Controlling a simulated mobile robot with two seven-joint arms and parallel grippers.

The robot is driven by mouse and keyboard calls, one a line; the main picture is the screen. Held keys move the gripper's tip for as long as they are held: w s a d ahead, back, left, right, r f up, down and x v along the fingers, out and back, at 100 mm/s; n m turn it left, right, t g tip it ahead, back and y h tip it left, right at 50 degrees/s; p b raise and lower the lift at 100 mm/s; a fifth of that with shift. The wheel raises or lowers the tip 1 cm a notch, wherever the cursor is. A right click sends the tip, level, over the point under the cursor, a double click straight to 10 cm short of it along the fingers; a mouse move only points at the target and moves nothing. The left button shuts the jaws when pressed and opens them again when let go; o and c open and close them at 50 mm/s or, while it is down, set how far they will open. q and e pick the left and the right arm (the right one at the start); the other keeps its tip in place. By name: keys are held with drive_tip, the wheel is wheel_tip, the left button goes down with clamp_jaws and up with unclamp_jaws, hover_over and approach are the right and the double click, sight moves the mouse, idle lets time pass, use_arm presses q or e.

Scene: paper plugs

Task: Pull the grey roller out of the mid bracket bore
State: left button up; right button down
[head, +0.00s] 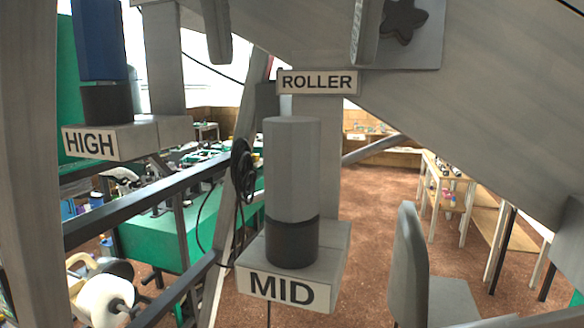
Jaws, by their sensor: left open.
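The grey roller (292,172) stands upright in the middle of the head view, with a dark band (291,242) round its lower end. Its lower end sits at the top of the mid bracket (333,262), a grey block with a MID label. The bore is hidden by the roller. My left gripper (290,62) is open and empty, with two grey fingers hanging down from the top edge. The fingertips are higher in the picture than the roller's top, one to each side, and do not appear to touch it.
A blue plug (98,40) with a dark lower end stands on the HIGH bracket (143,136) at upper left. A ROLLER sign (318,82) is behind the roller's top. A grey diagonal beam (480,110) crosses the upper right.

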sight(292, 196)
use_arm(q)
drive_tip(key=x, duration=1.4)
drive_tip(key=shift+w+r, duration=0.1)
drive_tip(key=shift+w, duration=0.05)
clamp_jaws()
idle(0.9)
